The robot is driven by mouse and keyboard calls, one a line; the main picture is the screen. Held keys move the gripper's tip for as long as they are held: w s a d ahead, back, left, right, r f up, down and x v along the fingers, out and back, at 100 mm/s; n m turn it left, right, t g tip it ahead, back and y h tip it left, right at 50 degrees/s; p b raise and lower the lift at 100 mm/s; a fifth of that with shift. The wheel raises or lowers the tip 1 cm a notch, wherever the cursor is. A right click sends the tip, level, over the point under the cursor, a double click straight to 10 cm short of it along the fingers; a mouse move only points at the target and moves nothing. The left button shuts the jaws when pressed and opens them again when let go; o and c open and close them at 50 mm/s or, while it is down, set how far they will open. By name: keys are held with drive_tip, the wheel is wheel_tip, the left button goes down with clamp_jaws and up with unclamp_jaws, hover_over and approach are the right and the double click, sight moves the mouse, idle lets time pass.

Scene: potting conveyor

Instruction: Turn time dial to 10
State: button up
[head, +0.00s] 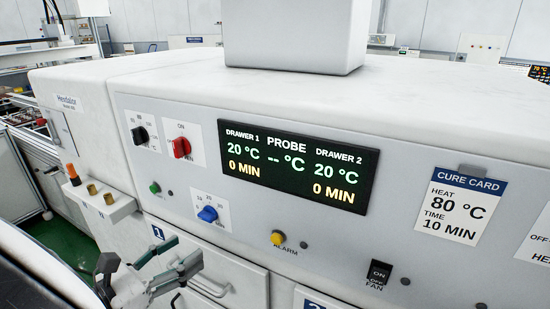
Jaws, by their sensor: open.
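The time dial is a blue knob (208,214) on a white scale plate marked in minutes, on the front of the white oven (420,125). Its pointer is too small to read surely. The display (297,167) shows 20 °C and 0 MIN for both drawer 1 and drawer 2, and dashes for the probe. A cure card (459,205) reads heat 80 °C, time 10 MIN. My gripper (146,264) is open and empty at the lower left, below the blue knob and apart from it in the picture.
A black knob (140,135) and a red switch knob (181,147) sit above the blue knob. A green button (155,187), a yellow alarm button (278,238) and a black fan switch (379,272) are nearby. A small ledge (101,208) juts out at left. Drawer handles are below.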

drive_tip(key=n+t+y, duration=0.2)
approach(203, 219)
drive_tip(key=p+x, duration=0.1)
drive_tip(key=x, duration=0.8)
drive_tip(key=shift+w+d+p, duration=0.1)
drive_tip(key=shift+w+p, duration=0.05)
drive_tip(key=shift+p, duration=0.2)
drive_tip(key=c, duration=1.2)
